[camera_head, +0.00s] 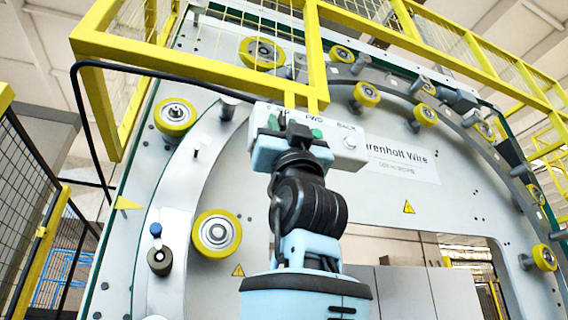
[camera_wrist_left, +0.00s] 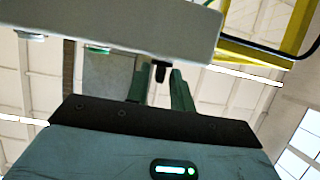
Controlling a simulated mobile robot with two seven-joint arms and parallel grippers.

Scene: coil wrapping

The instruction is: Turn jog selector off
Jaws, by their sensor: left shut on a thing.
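A pale grey control box (camera_head: 345,155) hangs in front of the big white machine ring, with partly readable labels such as FWD and BACK on its face. A green button (camera_head: 316,133) shows on it. My left gripper (camera_head: 287,128) is at the box's left part, and its arm hides much of the lower face. In the left wrist view the fingers of my left gripper (camera_wrist_left: 161,80) are on either side of a small black selector knob (camera_wrist_left: 160,71) under the box (camera_wrist_left: 110,25). They are shut on it. The knob's setting cannot be read. My right gripper is out of view.
A black cable (camera_head: 160,73) loops from the left to the box. Yellow guard rails (camera_head: 190,48) stand above it. Yellow rollers (camera_head: 217,233) line the ring.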

